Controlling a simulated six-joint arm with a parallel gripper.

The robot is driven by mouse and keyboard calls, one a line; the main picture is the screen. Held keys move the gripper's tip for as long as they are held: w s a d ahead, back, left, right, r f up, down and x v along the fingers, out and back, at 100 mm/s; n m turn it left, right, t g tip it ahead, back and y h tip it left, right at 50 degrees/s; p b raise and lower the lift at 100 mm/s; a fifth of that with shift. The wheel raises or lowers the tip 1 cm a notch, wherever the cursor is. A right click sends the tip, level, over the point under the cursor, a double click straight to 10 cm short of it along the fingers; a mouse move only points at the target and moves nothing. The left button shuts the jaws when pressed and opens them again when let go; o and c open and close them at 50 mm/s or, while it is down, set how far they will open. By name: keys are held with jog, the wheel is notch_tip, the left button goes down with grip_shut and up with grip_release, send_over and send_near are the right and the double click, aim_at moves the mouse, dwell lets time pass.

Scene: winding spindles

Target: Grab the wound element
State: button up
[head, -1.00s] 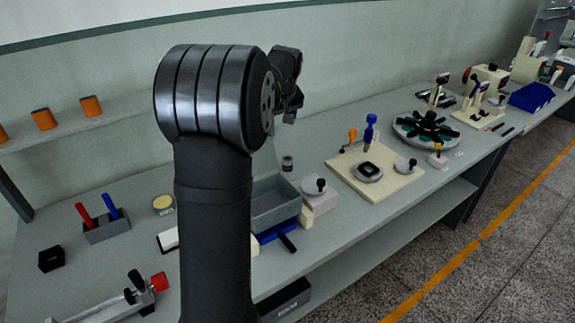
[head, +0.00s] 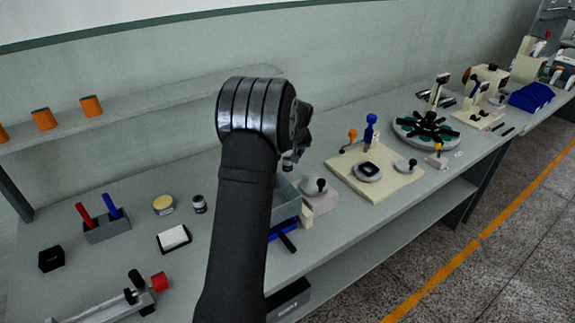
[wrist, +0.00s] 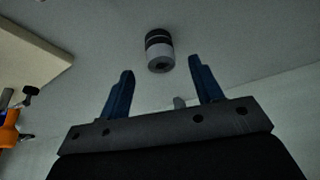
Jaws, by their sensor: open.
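A small dark and pale banded cylinder (wrist: 159,50), which seems to be the wound element, stands on the table in the wrist view, just past and between my fingertips. In the head view a small cylinder (head: 288,164) shows just below my gripper, partly hidden by it. My gripper (wrist: 160,66) has its two blue fingers spread, with nothing held between them. In the head view my gripper (head: 303,125) is dark and mostly behind my wrist, so its fingertips are not clear there.
A grey bin (head: 286,207) stands in front, partly behind my arm. A beige board (head: 385,185) with knobs and handles lies to the right; its edge shows in the wrist view (wrist: 30,55). Another small cylinder (head: 199,204) and a yellow-topped tin (head: 163,204) stand left.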

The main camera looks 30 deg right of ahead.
jog(key=shift+x, duration=2.7)
jog(key=shift+w, duration=0.15)
jog(key=shift+r, duration=0.1)
jog(key=shift+c, duration=0.5)
jog(key=c, duration=1)
